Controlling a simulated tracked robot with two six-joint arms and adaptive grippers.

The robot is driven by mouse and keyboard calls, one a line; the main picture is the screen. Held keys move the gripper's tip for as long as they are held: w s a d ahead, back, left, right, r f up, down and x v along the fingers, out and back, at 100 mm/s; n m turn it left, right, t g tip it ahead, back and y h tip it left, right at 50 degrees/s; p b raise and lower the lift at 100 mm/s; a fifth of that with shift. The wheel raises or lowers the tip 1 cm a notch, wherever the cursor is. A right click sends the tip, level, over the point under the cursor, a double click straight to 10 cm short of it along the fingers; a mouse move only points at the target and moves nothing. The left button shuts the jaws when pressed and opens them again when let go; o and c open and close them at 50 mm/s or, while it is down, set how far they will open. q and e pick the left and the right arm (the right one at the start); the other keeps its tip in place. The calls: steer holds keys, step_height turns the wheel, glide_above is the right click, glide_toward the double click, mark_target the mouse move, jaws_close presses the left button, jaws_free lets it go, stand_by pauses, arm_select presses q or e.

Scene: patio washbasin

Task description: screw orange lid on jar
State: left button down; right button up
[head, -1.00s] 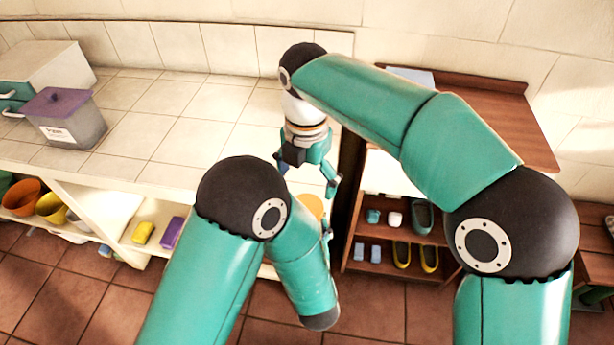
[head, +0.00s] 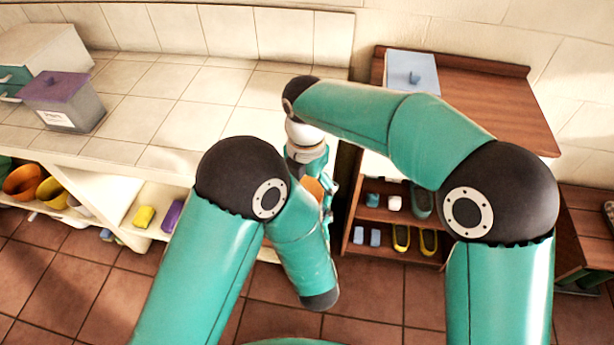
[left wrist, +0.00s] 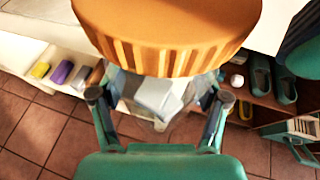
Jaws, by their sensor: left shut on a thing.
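The ribbed orange lid (left wrist: 168,35) fills the top of the left wrist view. A glassy, see-through jar (left wrist: 152,96) shows directly below it, with a pale block-like shape at its middle. My left gripper (left wrist: 157,125) has its fingers on either side of the jar and is shut on it. I cannot tell whether the lid is seated on the jar or only over it. In the head view the orange lid (head: 312,187) shows small beside my right gripper (head: 318,178), which points down there. Its fingers are partly hidden, and the jar is hidden behind my left arm.
The tiled counter (head: 170,100) at left bears a grey bin with a purple lid (head: 62,102). A wooden shelf unit (head: 470,110) at right has a light blue box (head: 411,70) on top and shoes (head: 410,238) below. Sponges (head: 144,217) lie under the counter.

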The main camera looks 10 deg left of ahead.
steer(key=c, duration=1.2)
steer(key=m, duration=0.3)
steer(key=o, duration=1.3)
